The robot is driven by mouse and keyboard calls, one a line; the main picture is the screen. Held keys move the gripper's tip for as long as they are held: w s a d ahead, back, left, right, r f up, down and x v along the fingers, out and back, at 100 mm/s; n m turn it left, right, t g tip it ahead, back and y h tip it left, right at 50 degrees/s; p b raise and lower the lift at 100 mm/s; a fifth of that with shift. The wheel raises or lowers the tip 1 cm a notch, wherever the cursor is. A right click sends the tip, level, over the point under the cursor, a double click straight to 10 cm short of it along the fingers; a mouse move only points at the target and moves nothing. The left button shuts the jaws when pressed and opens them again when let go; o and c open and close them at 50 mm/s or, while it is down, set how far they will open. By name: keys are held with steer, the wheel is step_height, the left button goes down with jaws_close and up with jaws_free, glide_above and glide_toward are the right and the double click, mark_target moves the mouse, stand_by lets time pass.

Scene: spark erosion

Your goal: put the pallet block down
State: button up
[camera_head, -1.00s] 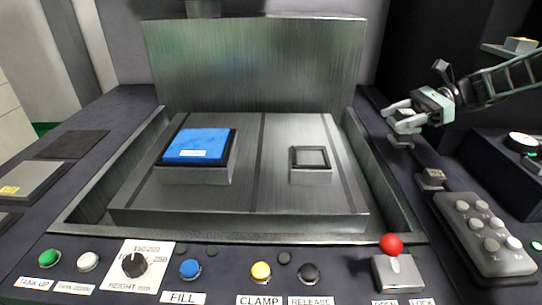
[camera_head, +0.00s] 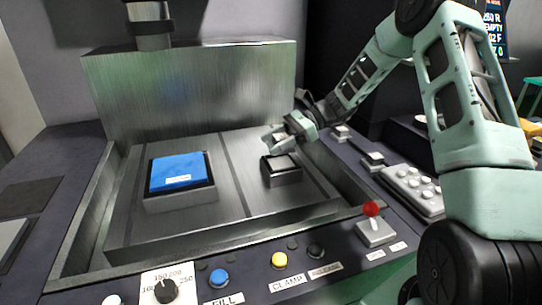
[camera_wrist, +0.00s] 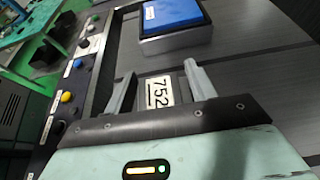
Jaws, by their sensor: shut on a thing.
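The pallet block (camera_wrist: 159,92) is between my gripper's fingers in the wrist view, with a white label reading 752 on top. My gripper (camera_wrist: 158,76) is shut on it. The fingers mostly hide the block there. I cannot tell whether the block touches anything below.
A blue-topped block (camera_head: 180,175) sits on the left of the machine table (camera_head: 215,215). Small holders (camera_head: 373,161) and a grey button box (camera_head: 412,190) stand on the right ledge. A red-knobbed lever (camera_head: 373,222) and several buttons line the front.

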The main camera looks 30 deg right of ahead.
mark_target(275, 164)
steer(key=shift+f, duration=2.2)
steer(key=shift+f, duration=0.1)
steer(key=o, duration=1.3)
steer(key=shift+d, duration=0.1)
